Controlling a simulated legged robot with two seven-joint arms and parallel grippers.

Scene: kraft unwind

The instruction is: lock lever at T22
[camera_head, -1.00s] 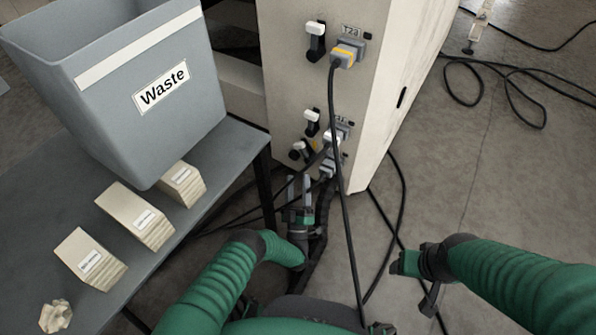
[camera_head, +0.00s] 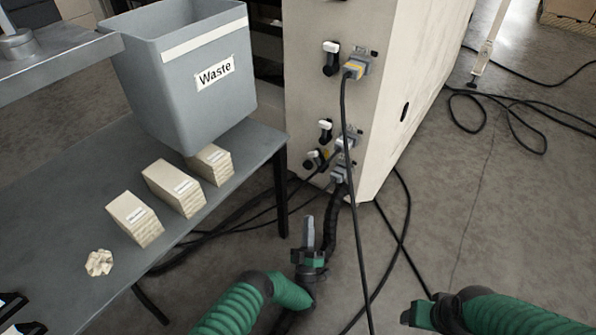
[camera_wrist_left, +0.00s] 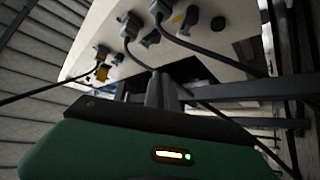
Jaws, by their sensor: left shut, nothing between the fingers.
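The pale cabinet panel (camera_head: 300,95) carries an upper black lever with a white handle (camera_head: 330,57) beside a plugged grey connector with a yellow band (camera_head: 356,69). Lower down are another white-handled lever (camera_head: 325,131), a small lever (camera_head: 312,159) and grey plugs (camera_head: 339,174). The labels are too small to read, so I cannot tell which is T22. My left gripper (camera_head: 308,232) is shut and empty, fingers pointing up, below and apart from the lower sockets. Its fingers (camera_wrist_left: 160,90) also show in the left wrist view, below the panel (camera_wrist_left: 190,45). My right gripper (camera_head: 418,314) is partly seen at lower right; its jaw state is unclear.
A grey table (camera_head: 60,205) at left bears a waste bin (camera_head: 185,90), several labelled blocks (camera_head: 172,187) and a crumpled piece (camera_head: 99,262). Black cables (camera_head: 362,240) hang from the panel and cross the floor. Floor at right (camera_head: 470,230) is mostly clear.

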